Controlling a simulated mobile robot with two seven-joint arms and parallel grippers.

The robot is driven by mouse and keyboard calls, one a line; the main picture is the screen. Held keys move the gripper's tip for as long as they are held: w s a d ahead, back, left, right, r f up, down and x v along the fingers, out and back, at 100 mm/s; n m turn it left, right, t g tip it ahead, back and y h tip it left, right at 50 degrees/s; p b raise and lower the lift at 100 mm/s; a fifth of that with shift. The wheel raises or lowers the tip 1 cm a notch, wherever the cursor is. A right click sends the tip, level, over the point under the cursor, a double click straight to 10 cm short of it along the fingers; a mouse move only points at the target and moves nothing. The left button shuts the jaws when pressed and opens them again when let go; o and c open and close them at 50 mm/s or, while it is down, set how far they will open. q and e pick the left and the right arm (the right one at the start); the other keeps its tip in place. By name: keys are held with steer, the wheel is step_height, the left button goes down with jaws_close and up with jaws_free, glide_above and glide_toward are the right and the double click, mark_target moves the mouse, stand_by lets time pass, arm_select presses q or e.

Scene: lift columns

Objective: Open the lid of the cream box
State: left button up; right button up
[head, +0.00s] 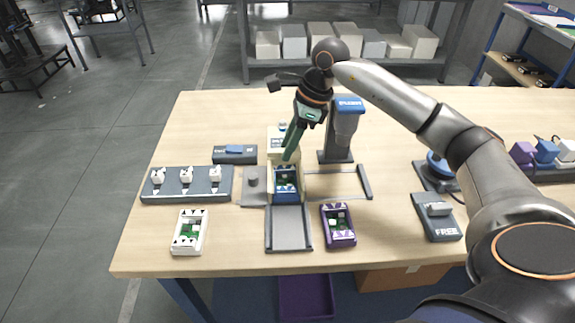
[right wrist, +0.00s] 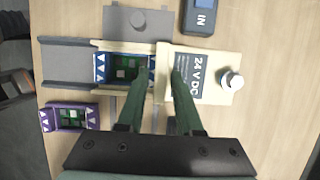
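The cream box (head: 278,143) stands at the middle of the table, with a knob and a label; in the right wrist view its cream top (right wrist: 210,60) reads "24 V DC" and has a pale round knob (right wrist: 232,80). A blue tray with a green board (head: 286,180) sits at its near end, uncovered. My right gripper (head: 288,156) points down over the box. In the right wrist view its two green fingers (right wrist: 159,70) are apart, one on each side of the cream top's near edge; I cannot tell whether they touch it. My left gripper is not in view.
A grey slide (head: 289,228) runs from the box toward the front edge. A white tray (head: 190,232) and a purple tray (head: 338,226) flank it. A grey column with a blue top (head: 347,125) stands close right of the gripper. A grey rack (head: 187,184) lies left.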

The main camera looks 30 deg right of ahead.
steer(key=shift+o, duration=0.8)
steer(key=shift+r, duration=0.1)
steer(key=shift+r+p, duration=1)
steer(key=shift+r, duration=0.15)
steer(key=shift+r+p, duration=1.4)
steer(key=shift+r, duration=0.35)
steer(key=shift+f, duration=0.1)
